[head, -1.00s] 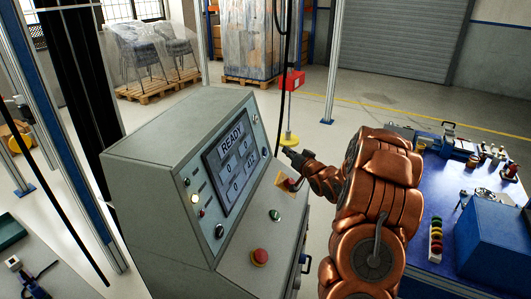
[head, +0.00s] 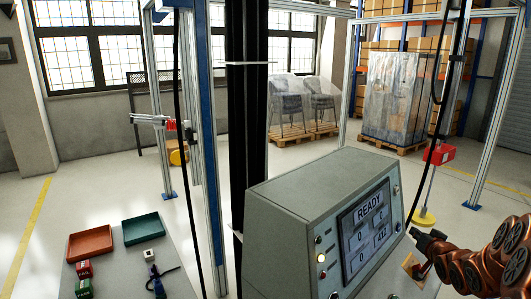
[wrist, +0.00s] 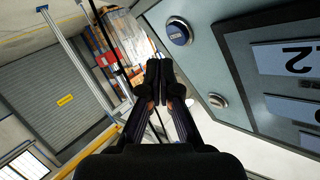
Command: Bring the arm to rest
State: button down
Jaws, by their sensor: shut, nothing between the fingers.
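My gripper (head: 424,240) is at the right of the head view, on the end of my copper-coloured arm (head: 490,268), which is bent and partly cut off by the frame edge. The gripper is beside the right side of the grey control console (head: 285,205). In the wrist view my gripper (wrist: 158,75) has its dark fingers together, with nothing held. I cannot tell the exact gap.
The console screen (head: 370,226) reads READY. A bench at lower left bears a red tray (head: 90,243), a green tray (head: 142,229) and small parts. Metal posts (head: 207,140) stand behind it. Wrapped chairs on a pallet (head: 290,138) and a wrapped load (head: 393,100) stand farther back.

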jog(key=s+a+n+g, duration=0.2)
jog(key=s+a+g, duration=0.3)
jog(key=s+a, duration=0.5)
jog(key=s+a+r+n+g+y, duration=0.1)
jog(key=s+a+g, duration=0.5)
jog(key=s, duration=1.6)
jog(key=s+a+r+n+g, duration=0.1)
jog(key=s+a+g, duration=0.4)
jog(key=s+a, duration=1)
jog(key=shift+s+r+n+g+y, duration=0.25)
jog(key=shift+s+n+g+y, duration=0.05)
jog(key=shift+s+n, duration=0.45)
